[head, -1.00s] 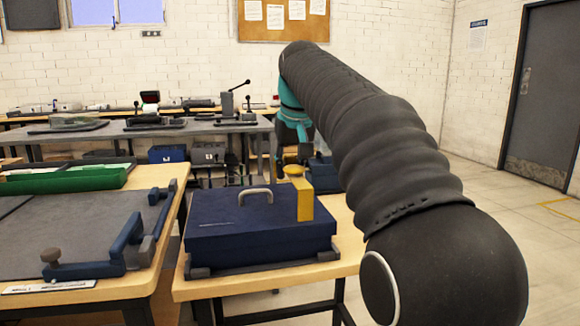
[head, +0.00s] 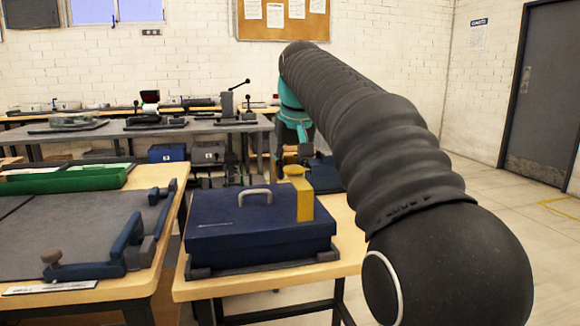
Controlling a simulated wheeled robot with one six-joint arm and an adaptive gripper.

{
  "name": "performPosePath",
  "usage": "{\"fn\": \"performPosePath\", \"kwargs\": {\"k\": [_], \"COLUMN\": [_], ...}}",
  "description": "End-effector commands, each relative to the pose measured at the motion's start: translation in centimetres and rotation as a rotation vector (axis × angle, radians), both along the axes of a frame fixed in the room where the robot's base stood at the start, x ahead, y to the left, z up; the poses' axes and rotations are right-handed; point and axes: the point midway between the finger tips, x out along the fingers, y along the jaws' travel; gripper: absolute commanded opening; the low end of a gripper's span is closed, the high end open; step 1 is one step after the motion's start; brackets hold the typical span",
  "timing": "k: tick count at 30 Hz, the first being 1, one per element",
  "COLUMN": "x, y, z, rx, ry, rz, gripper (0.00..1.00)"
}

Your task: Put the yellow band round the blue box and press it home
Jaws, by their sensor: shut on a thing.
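The blue box (head: 235,228) with a light handle on its lid sits on the light wooden table at the centre. A round yellow knob (head: 294,170) stands above the lid at the band's top. My gripper (head: 299,162) points down at the knob and is shut on the band's knob, as far as the small view shows. The band's far side and right side are hidden, so I cannot tell how snugly it fits.
Dark grey locating blocks (head: 200,273) edge the box's base. A second table (head: 125,285) at the left bears a grey mat with a blue clamp frame (head: 125,245) and a green tray (head: 68,178). More benches stand behind. Floor at the right is open.

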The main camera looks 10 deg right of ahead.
Motion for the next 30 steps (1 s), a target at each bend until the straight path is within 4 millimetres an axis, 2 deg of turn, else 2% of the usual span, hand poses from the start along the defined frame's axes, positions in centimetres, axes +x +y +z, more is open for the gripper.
{"fn": "performPosePath", "kwargs": {"k": [8, 11, 21, 30], "x": [0.0, 0.0, 0.1, 0.1], "y": [0.0, 0.0, 0.0, 0.0], "z": [-0.4, -1.3, -6.5, -7.3], "rx": [0.000, 0.000, 0.000, 0.000], "ry": [0.000, 0.000, 0.000, 0.017], "rz": [0.000, 0.000, 0.000, 0.000], "gripper": [0.10, 0.10, 0.10, 0.10]}}
